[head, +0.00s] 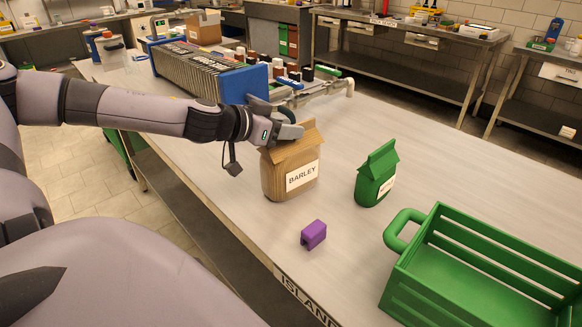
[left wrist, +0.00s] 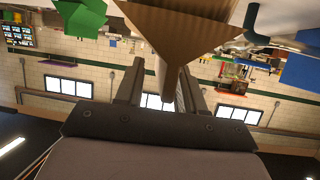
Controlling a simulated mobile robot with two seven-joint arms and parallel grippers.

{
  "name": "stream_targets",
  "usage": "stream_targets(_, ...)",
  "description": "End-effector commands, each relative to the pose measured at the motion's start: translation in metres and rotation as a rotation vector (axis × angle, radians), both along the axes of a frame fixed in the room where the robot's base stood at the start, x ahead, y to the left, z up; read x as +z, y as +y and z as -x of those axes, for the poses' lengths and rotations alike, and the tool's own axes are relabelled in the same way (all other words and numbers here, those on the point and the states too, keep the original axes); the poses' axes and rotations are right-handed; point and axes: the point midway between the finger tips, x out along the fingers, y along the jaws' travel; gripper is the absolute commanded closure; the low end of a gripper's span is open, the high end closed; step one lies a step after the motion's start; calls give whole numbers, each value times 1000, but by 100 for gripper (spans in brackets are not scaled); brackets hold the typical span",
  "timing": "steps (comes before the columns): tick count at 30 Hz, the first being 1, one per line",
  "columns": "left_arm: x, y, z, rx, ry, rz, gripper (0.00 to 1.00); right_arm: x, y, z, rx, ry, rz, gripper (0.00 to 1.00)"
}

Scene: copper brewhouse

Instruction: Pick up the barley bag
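The barley bag (head: 277,183), a brown paper bag with a white BARLEY label, stands upright on the island table. My left gripper (head: 287,133) is at its folded top. In the left wrist view the bag's top (left wrist: 172,38) reaches between the two fingers of the left gripper (left wrist: 162,88). A gap shows between the left-hand finger and the bag, so the gripper looks open around the top; contact on the other side is unclear. My right gripper is not in view.
A green bag (head: 374,178) stands right of the barley bag. A purple block (head: 314,235) lies in front. A green slatted crate (head: 402,270) is at the front right. A blue-ended plate filter (head: 238,86) stands behind the gripper. The table's right rear is clear.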

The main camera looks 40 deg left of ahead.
Motion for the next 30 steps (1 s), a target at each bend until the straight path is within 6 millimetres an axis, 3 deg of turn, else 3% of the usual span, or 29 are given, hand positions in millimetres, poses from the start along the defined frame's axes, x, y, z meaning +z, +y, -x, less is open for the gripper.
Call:
stream_targets(2,0,0,0,0,0,0,62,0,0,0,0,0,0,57)
stream_targets(3,0,0,0,0,0,0,68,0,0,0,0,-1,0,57)
stream_targets(6,0,0,0,0,0,0,100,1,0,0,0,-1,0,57)
stream_targets(30,0,0,0,1,-1,0,100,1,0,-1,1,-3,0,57)
